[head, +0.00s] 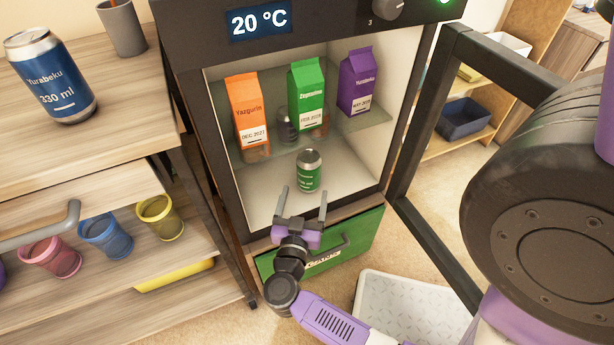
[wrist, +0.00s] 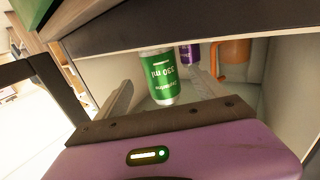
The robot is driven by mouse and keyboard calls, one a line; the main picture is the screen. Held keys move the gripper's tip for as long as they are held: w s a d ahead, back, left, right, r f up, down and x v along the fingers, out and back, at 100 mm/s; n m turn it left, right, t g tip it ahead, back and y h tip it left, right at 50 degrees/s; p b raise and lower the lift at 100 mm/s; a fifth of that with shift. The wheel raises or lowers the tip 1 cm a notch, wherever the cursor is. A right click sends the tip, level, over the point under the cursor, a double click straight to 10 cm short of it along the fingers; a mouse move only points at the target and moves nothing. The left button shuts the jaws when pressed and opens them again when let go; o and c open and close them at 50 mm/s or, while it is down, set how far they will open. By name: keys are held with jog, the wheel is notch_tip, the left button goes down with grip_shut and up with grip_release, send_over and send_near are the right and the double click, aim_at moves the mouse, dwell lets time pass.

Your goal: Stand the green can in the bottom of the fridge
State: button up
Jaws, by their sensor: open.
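The green can (head: 309,172) stands upright on the bottom of the fridge (head: 262,206), below the glass shelf and near the front. It also shows in the wrist view (wrist: 160,80), upside down because that picture is inverted. My gripper (head: 304,194) is open at the front of the lower compartment. Its two fingers point into the fridge toward the can, one to each side, and appear clear of it. Nothing is held.
Orange (head: 247,110), green (head: 306,93) and purple (head: 356,80) cartons stand on the glass shelf (head: 340,127). The open fridge door (head: 432,250) is at the right. A wooden cabinet (head: 130,85) with a blue can (head: 50,75) stands at the left.

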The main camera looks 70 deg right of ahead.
jog(key=shift+s+a+p, duration=0.2)
jog(key=shift+a+p, duration=0.2)
jog(key=shift+a, duration=1.45)
